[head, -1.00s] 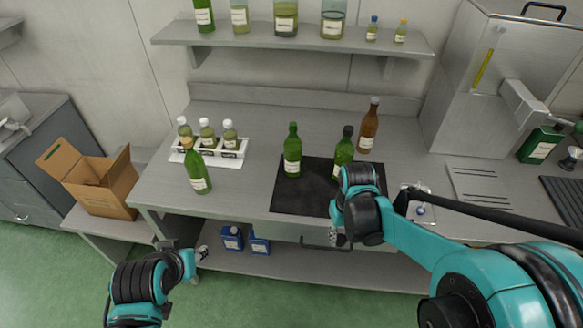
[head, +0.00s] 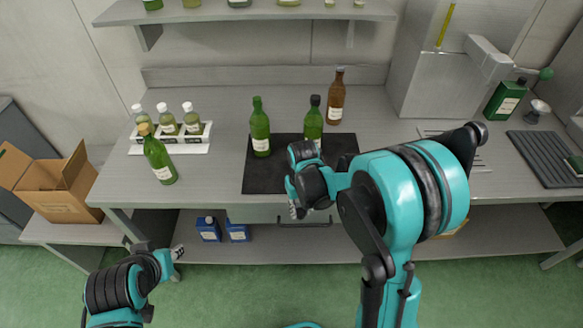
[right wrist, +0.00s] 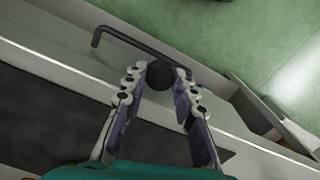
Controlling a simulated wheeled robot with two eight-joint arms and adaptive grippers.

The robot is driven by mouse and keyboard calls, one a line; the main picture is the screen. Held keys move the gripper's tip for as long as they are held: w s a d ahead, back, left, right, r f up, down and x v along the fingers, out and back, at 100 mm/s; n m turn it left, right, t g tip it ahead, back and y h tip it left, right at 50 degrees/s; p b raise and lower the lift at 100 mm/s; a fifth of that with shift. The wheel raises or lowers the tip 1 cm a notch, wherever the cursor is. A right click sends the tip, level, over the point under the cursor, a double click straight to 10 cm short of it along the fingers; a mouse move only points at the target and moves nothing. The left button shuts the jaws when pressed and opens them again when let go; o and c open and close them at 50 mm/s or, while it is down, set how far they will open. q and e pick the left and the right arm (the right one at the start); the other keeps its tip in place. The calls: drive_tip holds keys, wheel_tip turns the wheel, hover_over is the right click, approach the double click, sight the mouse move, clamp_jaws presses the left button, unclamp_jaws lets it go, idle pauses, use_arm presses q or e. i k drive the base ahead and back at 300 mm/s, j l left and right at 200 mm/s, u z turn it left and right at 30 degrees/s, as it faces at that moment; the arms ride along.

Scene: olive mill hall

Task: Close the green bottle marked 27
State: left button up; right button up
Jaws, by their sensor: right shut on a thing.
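A green bottle (head: 260,128) with a white label stands upright on the black mat (head: 258,178); no dark cap shows on its neck. A second green bottle (head: 313,124) with a black cap stands right of it, partly behind my right arm. A third green bottle (head: 160,160) with a tan top stands on the bench at left. The label numbers are too small to read. My right gripper (head: 297,208) is in front of the bench edge, shut on a small round black object (right wrist: 157,76), perhaps a stopper. My left gripper (head: 177,263) is low at left; its fingers are unclear.
A brown bottle (head: 336,98) stands behind the mat. A white rack (head: 205,142) holds small bottles at back left. An open cardboard box (head: 62,205) is at far left. A drawer handle (head: 303,224) projects below the bench edge. Bench between rack and mat is clear.

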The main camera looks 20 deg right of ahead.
sight(260, 123)
drive_tip(key=i+j+z, duration=0.1)
drive_tip(key=j+z, duration=0.65)
drive_tip(key=j, duration=0.3)
drive_tip(key=j+z, duration=0.4)
drive_tip(key=j, duration=0.15)
